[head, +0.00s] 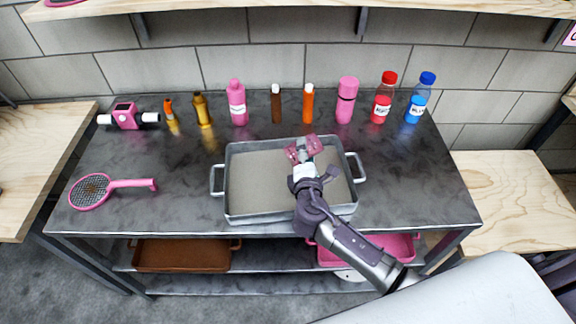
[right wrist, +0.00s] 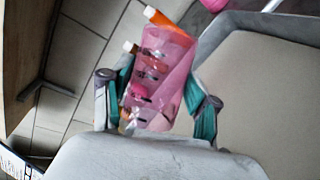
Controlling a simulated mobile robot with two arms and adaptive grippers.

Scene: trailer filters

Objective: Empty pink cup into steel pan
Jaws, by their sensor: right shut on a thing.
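The steel pan (head: 256,187) is a grey rectangular tray with a handle at each end, in the middle of the table; its pale inside looks flat and bare. My right gripper (head: 303,153) is shut on the see-through pink cup (right wrist: 160,75), above the right half of the pan. The cup (head: 297,150) looks tipped over in the head view. In the right wrist view its walls sit between the two finger pads, and bottles behind show through it. I cannot tell whether anything is left inside it. My left gripper is not in view.
A row of bottles stands along the table's back, including a pink bottle (head: 237,103), a pink flask (head: 346,100), a red-capped bottle (head: 383,98) and a blue-capped one (head: 420,98). A pink strainer (head: 92,190) lies at left. Brown (head: 182,256) and pink trays (head: 400,247) sit on the shelf below.

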